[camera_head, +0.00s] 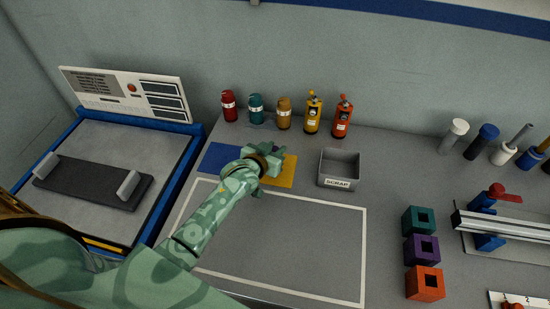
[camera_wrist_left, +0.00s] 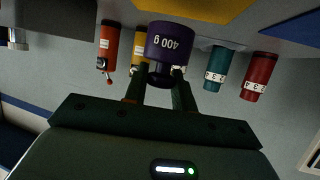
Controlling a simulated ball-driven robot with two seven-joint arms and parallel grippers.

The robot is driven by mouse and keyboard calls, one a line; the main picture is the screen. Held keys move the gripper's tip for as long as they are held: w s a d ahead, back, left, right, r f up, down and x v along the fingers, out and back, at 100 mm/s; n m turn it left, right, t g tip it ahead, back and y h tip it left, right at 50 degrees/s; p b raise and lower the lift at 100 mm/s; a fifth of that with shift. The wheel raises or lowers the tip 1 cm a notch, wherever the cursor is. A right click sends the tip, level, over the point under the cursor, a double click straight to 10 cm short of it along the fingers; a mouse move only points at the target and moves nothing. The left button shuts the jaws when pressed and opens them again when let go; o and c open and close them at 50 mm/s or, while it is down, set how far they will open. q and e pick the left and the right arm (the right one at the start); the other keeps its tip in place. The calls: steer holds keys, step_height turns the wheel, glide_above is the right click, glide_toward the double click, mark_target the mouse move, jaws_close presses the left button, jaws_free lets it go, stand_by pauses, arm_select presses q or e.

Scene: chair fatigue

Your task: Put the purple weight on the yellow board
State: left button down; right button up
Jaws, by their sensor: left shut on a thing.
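My left gripper (camera_head: 268,158) is over the yellow board (camera_head: 287,174) and hides part of it. In the left wrist view its two fingers (camera_wrist_left: 160,84) are shut on the knob of the purple weight (camera_wrist_left: 172,42), which is marked 400 g. A corner of the yellow board shows at the top of that view (camera_wrist_left: 205,7). In the head view the weight is mostly hidden by the gripper. Whether it touches the board I cannot tell. My right gripper is in neither view.
A blue board (camera_head: 219,157) lies left of the yellow one. Several bottles and canisters, such as the red one (camera_head: 229,106), stand behind. A grey scrap bin (camera_head: 339,168) is to the right. Coloured blocks (camera_head: 421,250) stand further right. The white-outlined area in front is clear.

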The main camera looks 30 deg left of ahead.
arm_select(q)
step_height(320, 180, down, 3)
steer(key=shift+w+f+b, duration=0.1)
steer(key=shift+b, duration=0.55)
steer(key=c, duration=1.1)
jaws_free()
steer(key=shift+f, duration=0.1)
steer(key=shift+c, duration=0.2)
